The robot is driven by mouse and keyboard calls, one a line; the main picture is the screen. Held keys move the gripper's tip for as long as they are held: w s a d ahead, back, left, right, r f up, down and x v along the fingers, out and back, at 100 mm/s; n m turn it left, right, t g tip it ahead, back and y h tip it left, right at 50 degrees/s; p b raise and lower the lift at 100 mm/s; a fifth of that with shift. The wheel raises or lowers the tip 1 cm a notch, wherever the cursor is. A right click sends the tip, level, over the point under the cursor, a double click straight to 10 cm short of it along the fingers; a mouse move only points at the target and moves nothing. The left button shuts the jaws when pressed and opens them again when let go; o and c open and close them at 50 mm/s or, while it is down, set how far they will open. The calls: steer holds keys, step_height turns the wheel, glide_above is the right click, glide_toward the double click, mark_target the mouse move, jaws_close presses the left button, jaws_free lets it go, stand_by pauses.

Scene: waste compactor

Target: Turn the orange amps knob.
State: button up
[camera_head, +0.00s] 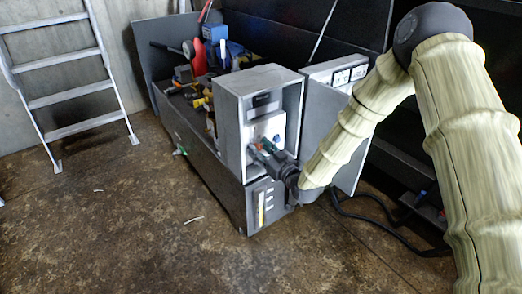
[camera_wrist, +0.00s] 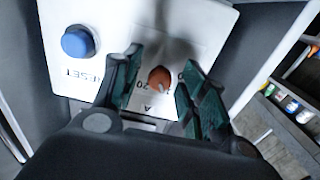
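The orange amps knob (camera_wrist: 159,77) sits on a white panel (camera_wrist: 108,22) inside the grey control box (camera_head: 231,118). In the wrist view the knob shows between the two fingers of my gripper (camera_wrist: 160,82), with a gap on each side. The dial letter A and some numbers show near it, partly covered. My gripper (camera_head: 262,147) is open and reaches into the box from the right in the head view. Whether the fingertips are level with the knob in depth is hard to tell.
A blue RESET button (camera_wrist: 77,42) is left of the knob on the same panel. The box's open door (camera_head: 322,115) stands to the right, beside my arm. Blue and red tools (camera_head: 200,55) lie behind the box. A ladder (camera_head: 70,88) leans at the left; the floor in front is clear.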

jaws_close()
steer(key=shift+m, duration=0.3)
steer(key=m+p, duration=0.2)
steer(key=m, duration=0.2)
steer(key=shift+p, duration=0.4)
steer(key=m+p, duration=0.1)
steer(key=m, duration=0.5)
steer(key=shift+m, duration=0.3)
steer(key=m+b, duration=0.1)
steer(key=m, duration=0.5)
steer(key=shift+f, duration=0.15)
steer(key=m+b, duration=0.1)
steer(key=m, duration=0.2)
steer(key=shift+m, duration=0.4)
steer(key=shift+m+b, duration=0.8)
steer(key=shift+m, duration=0.6)
